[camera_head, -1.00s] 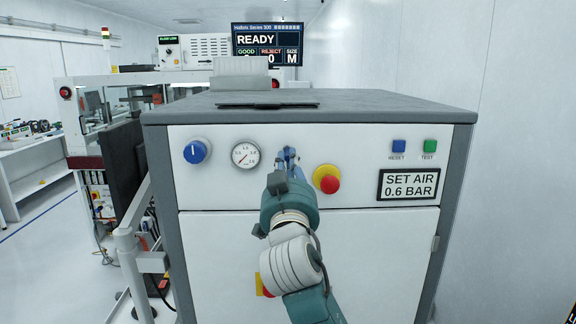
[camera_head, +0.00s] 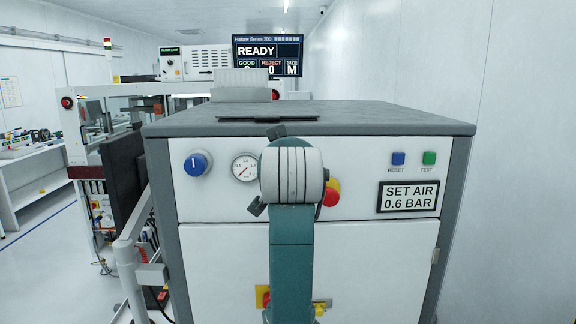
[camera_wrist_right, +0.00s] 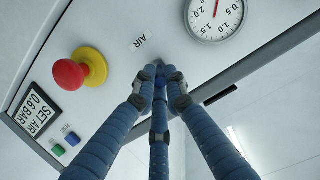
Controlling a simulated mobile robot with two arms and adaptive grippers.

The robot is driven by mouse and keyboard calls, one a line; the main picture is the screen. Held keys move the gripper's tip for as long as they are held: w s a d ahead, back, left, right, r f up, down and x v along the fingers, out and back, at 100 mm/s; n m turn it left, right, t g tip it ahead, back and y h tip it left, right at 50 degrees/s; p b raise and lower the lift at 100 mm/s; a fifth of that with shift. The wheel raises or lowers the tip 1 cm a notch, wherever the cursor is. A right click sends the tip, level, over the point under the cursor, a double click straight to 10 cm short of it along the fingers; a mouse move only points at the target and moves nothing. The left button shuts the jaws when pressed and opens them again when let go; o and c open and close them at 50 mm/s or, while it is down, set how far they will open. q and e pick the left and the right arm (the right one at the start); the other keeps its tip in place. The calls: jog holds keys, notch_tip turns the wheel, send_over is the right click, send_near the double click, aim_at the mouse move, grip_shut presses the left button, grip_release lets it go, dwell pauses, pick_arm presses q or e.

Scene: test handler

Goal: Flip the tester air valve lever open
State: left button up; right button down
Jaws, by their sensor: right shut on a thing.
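The air valve lever (camera_wrist_right: 166,72) is a small blue piece beside the AIR label (camera_wrist_right: 139,42) on the white tester panel, in the right wrist view. My right gripper (camera_wrist_right: 162,84) has its blue fingers closed around it at the panel; the fingers hide most of the lever, so its angle is hard to tell. The round pressure gauge (camera_head: 244,167) with a red needle is to the left of my wrist and also shows in the wrist view (camera_wrist_right: 215,14). My left gripper is not in view.
A red and yellow emergency stop (camera_head: 331,193) sits just right of my wrist. A blue knob (camera_head: 196,164) is at the left. Reset (camera_head: 398,158) and test (camera_head: 429,158) buttons sit above the SET AIR 0.6 BAR sign (camera_head: 407,197). A rail (camera_head: 130,245) stands left.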

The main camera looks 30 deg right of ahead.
jog(key=shift+r, duration=0.15)
jog(key=c, duration=1.8)
grip_release()
jog(key=v, duration=1.2)
